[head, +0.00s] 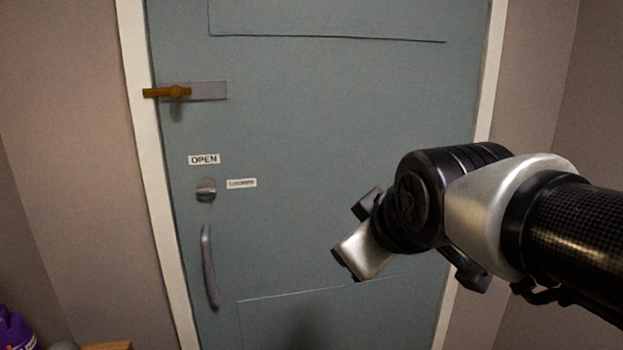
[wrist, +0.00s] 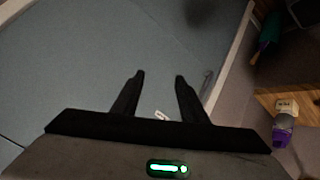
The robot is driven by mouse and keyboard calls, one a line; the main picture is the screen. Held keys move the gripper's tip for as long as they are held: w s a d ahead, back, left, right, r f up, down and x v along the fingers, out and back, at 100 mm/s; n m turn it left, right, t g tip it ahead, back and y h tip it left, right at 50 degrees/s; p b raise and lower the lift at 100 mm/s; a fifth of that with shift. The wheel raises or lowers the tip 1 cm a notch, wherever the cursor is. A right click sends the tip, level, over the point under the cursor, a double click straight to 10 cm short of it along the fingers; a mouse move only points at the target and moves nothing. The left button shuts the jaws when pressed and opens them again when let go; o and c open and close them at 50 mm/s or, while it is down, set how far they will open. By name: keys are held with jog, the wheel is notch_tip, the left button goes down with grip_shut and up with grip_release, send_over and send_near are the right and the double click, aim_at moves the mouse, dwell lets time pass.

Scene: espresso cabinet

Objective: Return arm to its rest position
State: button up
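My arm reaches in from the right edge of the head view, in front of a closed grey-blue door (head: 320,120). My gripper (head: 345,262) hangs at the arm's end, pointing left and down, and looks apart from the door. In the wrist view my gripper (wrist: 159,76) shows two black fingers spread apart with nothing between them. The door's surface (wrist: 70,60) lies beyond them.
The door carries an orange-handled latch (head: 180,92), an "OPEN" label (head: 204,159), a round turn knob (head: 206,189) and a vertical pull handle (head: 209,266). A purple bottle (head: 14,330) stands low at left; a purple-and-white bottle shows in the wrist view (wrist: 284,130).

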jog(key=s+d+f+m+g+h, duration=0.1)
jog(key=s+d+f+m+g, duration=0.1)
jog(key=s+d+f+m, duration=0.3)
jog(key=s+d+f+m+g+h, duration=0.1)
jog(key=s+d+f+m+g, duration=0.2)
jog(key=s, duration=0.4)
notch_tip(320, 180, up, 15)
jog(key=p, duration=1.6)
jog(key=shift+s+a+m+t+p, duration=0.15)
jog(key=shift+a+m+t+p, duration=0.2)
jog(key=shift+a+t, duration=0.1)
jog(key=shift+f, duration=0.15)
jog(key=shift+c, duration=1.1)
